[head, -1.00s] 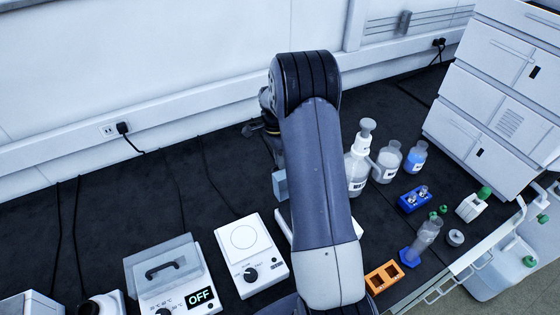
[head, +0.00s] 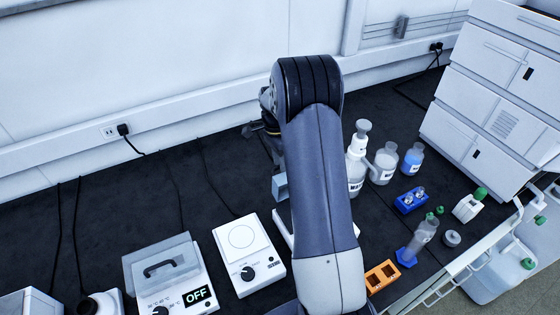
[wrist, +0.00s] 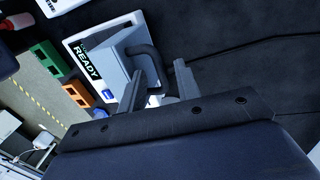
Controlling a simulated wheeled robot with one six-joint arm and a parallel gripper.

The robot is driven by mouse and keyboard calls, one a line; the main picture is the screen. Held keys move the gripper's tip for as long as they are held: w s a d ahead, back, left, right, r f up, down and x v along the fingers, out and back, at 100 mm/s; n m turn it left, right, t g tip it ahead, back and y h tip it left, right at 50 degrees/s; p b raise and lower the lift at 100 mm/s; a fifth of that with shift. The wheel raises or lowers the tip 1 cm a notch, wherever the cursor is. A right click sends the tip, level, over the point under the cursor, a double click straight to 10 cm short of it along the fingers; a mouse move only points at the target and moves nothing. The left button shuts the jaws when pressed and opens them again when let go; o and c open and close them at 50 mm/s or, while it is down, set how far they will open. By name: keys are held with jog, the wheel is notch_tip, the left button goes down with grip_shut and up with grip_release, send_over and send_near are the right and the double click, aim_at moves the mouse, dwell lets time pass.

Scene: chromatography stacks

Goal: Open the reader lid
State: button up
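The reader (wrist: 78,40) is a white box with a READY display, in the upper left of the wrist view.
In the head view a device marked OFF (head: 198,295), with its own handled lid, and a white dial plate (head: 249,256) stand left of my arm. Bottles (head: 384,163), a blue rack (head: 411,201) and an orange rack (head: 381,277) stand to the right. Cords run along the wall.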

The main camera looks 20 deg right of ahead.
notch_tip(320, 180, up, 10)
jog(key=w+p, duration=0.1)
jog(key=p, duration=0.3)
jog(key=shift+w+r+p, duration=0.25)
jog(key=shift+w+p, duration=0.05)
jog(key=shift+w, duration=0.1)
jog(key=f+b, duration=0.1)
jog(key=f, duration=0.2)
jog(key=s+f+b, duration=0.1)
jog(key=f+b, duration=0.1)
jog(key=f, duration=0.2)
jog(key=f+b, duration=0.2)
jog(key=f, duration=0.2)
jog(key=shift+s, duration=0.4)
jog(key=shift+w+r, duration=0.1)
jog(key=shift+w, duration=0.25)
